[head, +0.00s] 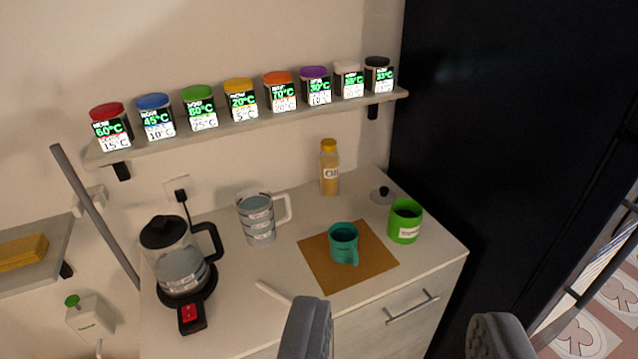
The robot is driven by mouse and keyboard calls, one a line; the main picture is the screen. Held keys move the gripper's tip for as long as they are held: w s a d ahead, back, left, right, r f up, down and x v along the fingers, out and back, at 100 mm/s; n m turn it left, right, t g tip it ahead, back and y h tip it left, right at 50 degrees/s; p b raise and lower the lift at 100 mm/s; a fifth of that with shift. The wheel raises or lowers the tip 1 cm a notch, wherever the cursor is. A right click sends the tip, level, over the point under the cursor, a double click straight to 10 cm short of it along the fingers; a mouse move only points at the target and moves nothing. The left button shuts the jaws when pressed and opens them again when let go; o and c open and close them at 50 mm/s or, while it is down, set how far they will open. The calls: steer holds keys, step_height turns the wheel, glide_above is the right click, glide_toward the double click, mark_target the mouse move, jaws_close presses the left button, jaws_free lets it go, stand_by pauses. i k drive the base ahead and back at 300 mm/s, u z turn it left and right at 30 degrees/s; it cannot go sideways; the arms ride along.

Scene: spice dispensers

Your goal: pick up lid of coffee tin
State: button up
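A round, pale lid with a black knob (382,194) lies on the counter near the back right, beside the dark cabinet. A bright green tin (404,228) with a white label stands just in front of it; its top is open and dark inside. The label is too small to read. My gripper (403,312) is at the bottom of the view, its two grey fingers wide apart with nothing between them. It is nearer to the camera than the counter and apart from the lid and tin.
A teal mug (343,243) stands on a brown mat (376,262) left of the tin. An oil bottle (330,172) stands behind, with a measuring jug (257,222) and glass kettle (180,268) to the left. A shelf (236,128) of several spice jars hangs above. A tall dark cabinet (480,130) borders the right.

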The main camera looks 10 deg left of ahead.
mark_target(383, 195)
steer(key=u, duration=0.05)
steer(key=i, duration=1.3)
steer(key=z, duration=0.7)
